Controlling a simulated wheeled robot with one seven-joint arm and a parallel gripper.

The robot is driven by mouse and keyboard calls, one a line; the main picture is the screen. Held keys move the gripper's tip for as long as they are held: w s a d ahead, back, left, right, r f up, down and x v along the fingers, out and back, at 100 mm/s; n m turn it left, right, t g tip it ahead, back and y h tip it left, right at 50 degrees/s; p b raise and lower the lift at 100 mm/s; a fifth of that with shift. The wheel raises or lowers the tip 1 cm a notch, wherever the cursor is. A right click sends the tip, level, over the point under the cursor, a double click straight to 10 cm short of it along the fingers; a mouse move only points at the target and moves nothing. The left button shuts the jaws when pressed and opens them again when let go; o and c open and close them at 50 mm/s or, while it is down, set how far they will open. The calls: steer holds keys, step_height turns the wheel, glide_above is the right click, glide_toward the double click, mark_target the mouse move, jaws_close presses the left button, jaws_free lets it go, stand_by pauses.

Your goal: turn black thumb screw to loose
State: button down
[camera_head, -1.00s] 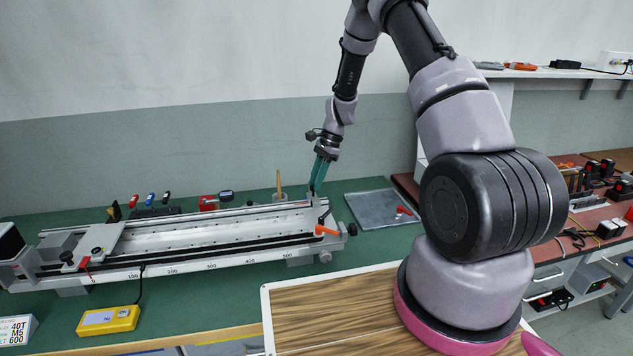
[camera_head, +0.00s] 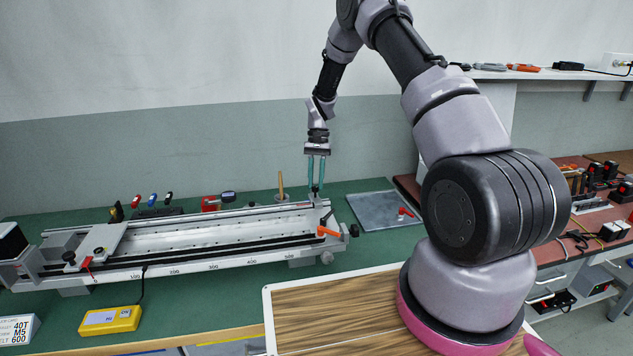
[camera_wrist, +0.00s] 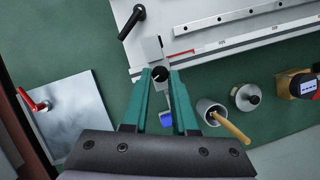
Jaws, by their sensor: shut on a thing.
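My gripper (camera_head: 316,188) points down at the right end of the long silver gantry rail (camera_head: 215,268). Its two green fingers also show in the wrist view (camera_wrist: 161,74), one on each side of a small round black thumb screw (camera_wrist: 160,74). The fingers are shut on the screw near their tips. The screw sits at the end bracket (camera_wrist: 151,50) of the rail. In the head view the fingers mostly cover it, and its turn angle cannot be told.
An orange lever (camera_head: 328,231) and a black knob (camera_head: 354,230) are by the rail's right end. A cup with a wooden handle (camera_wrist: 230,126) stands close to the fingers. A grey plate with a red-handled tool (camera_wrist: 36,105) lies nearby. Green bench between is free.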

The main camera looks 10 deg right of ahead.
steer(key=shift+n, duration=0.5)
steer(key=c, duration=0.7)
jaws_free()
steer(key=shift+r, duration=0.1)
steer(key=v, duration=1)
steer(key=shift+w+a+r, duration=0.25)
steer(key=shift+r, duration=0.05)
steer(key=shift+r+h, duration=0.1)
steer(key=shift+h, duration=0.2)
